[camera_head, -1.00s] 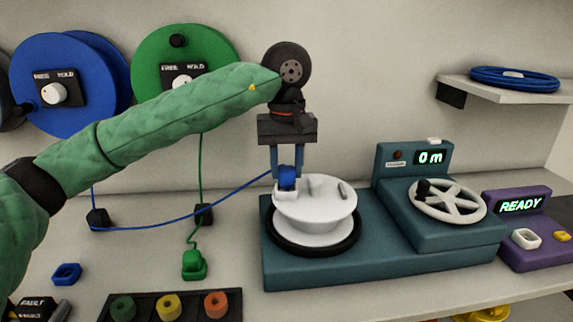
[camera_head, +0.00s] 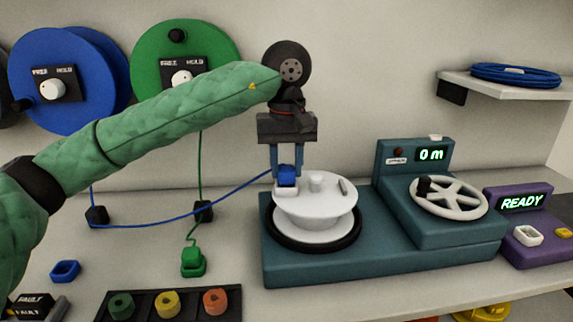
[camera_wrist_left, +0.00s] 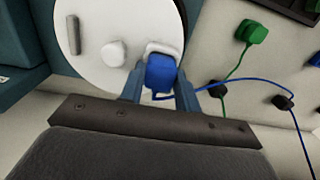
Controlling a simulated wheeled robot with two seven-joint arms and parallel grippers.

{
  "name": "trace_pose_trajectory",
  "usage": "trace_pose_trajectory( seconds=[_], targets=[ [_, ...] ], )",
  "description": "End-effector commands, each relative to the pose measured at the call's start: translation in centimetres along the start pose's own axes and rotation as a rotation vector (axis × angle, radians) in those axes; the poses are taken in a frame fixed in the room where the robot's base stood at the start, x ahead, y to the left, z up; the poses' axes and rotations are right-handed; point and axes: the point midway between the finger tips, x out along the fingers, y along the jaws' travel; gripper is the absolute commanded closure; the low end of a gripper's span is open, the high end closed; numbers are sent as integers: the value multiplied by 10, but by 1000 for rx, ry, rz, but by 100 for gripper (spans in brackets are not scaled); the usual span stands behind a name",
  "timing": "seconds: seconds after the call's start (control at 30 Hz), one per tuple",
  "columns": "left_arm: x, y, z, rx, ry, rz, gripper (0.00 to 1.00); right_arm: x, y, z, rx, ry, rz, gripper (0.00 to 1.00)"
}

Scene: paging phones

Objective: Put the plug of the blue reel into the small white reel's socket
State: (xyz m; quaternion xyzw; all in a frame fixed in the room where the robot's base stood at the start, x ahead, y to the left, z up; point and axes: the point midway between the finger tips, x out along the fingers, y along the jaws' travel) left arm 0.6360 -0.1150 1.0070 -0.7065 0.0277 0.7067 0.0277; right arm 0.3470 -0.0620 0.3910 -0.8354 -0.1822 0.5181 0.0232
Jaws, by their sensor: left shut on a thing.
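My left gripper (camera_head: 287,172) is shut on the blue plug (camera_head: 287,177) at the left side of the small white reel (camera_head: 318,212). The plug's blue cable runs left to the blue reel (camera_head: 62,80) on the wall. In the left wrist view the plug (camera_wrist_left: 160,75) sits between the fingers, against the white socket (camera_wrist_left: 165,48) at the reel's edge. The socket also shows just below the plug in the head view (camera_head: 287,190). I cannot tell how deep the plug is in. The right gripper is not in view.
The white reel stands on a teal winder (camera_head: 400,255) with a spoked handwheel (camera_head: 448,197) and a "0 m" display. A green reel (camera_head: 186,60) hangs on the wall and its green plug (camera_head: 193,262) rests on the table. A purple READY box (camera_head: 520,215) stands at right.

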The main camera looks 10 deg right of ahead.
Motion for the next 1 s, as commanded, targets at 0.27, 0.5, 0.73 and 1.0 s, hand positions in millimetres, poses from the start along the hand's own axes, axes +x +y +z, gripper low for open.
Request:
trace_pose_trajectory(
  seconds=[0.27, 0.5, 0.73, 1.0],
  targets=[
    [0, 0, 0, 0, 0, 0, 84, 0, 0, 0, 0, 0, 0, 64],
    [0, 0, 0, 0, 0, 0, 42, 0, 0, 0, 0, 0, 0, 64],
    [0, 0, 0, 0, 0, 0, 31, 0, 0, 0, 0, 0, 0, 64],
    [0, 0, 0, 0, 0, 0, 24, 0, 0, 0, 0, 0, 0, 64]
  ],
)
